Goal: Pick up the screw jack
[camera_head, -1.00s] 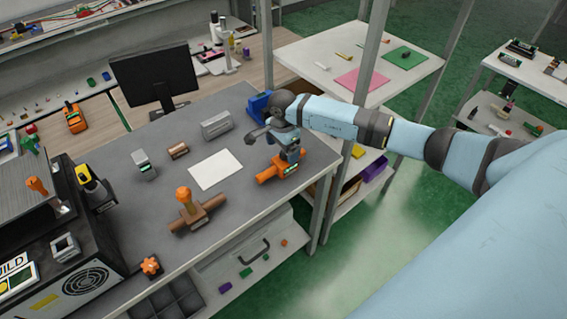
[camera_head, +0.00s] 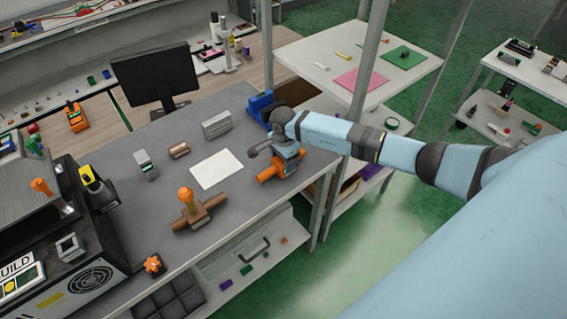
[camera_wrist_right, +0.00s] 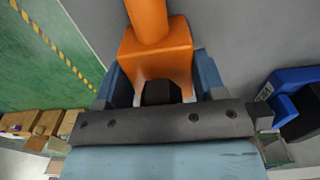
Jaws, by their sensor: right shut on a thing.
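An orange piece (camera_head: 266,179) with a block body and a round rod lies at the right edge of the grey bench; I take it for the screw jack, though its shape is partly hidden. My right gripper (camera_head: 288,161) is low over it, coming from above. In the right wrist view, the orange block (camera_wrist_right: 156,49) sits between the two blue fingers of the gripper (camera_wrist_right: 160,78), which are shut on it. The rod runs away from the block toward the top of that view. I cannot tell whether the piece is off the bench. My left gripper is not in view.
A brown fixture with an orange knob (camera_head: 187,196) stands to the left. A white sheet (camera_head: 217,170), a grey block (camera_head: 216,125) and a small brown cylinder (camera_head: 180,150) lie nearby. A blue bin (camera_head: 260,106) is behind my wrist. A shelf post (camera_head: 326,196) stands close right.

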